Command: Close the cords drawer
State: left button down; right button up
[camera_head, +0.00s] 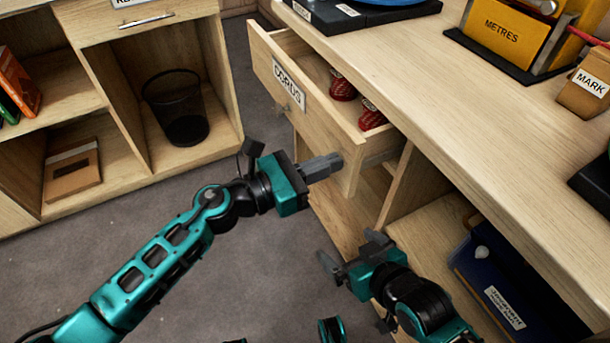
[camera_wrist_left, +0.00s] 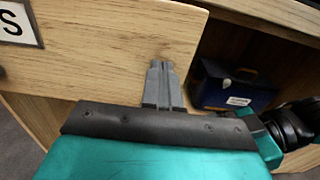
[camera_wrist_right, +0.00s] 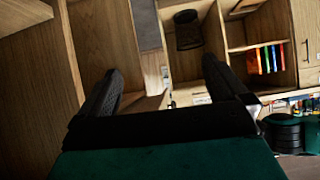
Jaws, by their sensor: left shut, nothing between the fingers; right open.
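The cords drawer (camera_head: 325,128) is pulled out from the wooden counter; its front bears a CORDS label (camera_head: 288,84) and a small handle. Red cord bundles (camera_head: 342,86) lie inside. My left gripper (camera_head: 335,162) is shut and empty, its fingertips at the right end of the drawer front. In the left wrist view, the shut fingers (camera_wrist_left: 163,85) lie against or just before the drawer front (camera_wrist_left: 110,50); I cannot tell if they touch. My right gripper (camera_head: 350,250) is open and empty, lower down before the counter's open compartment. Its spread fingers show in the right wrist view (camera_wrist_right: 160,88).
A blue box (camera_head: 515,285) sits in the lower compartment at right. The counter top holds a yellow METRES bin (camera_head: 505,32) and a MARK holder (camera_head: 585,92). A shelf unit with a black mesh bin (camera_head: 178,105) stands at left. Grey floor (camera_head: 270,240) is clear between.

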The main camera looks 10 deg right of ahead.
aim_at(370, 162)
pick_arm(q)
jog(key=b+x, duration=0.2)
jog(key=x, duration=0.7)
jog(key=shift+w+d+f+b, duration=0.1)
jog(key=shift+d+b, duration=0.1)
jog(key=shift+b, duration=0.2)
jog(key=shift+d, duration=0.25)
jog(key=shift+d+r, duration=0.15)
jog(key=shift+r, duration=0.1)
pick_arm(e)
jog(key=shift+w+a+f, duration=0.25)
jog(key=shift+a+f, duration=0.3)
jog(key=shift+f, duration=0.1)
pick_arm(q)
jog(key=shift+w, duration=0.1)
pick_arm(e)
jog(key=shift+d+f, duration=0.1)
jog(key=shift+f, duration=0.05)
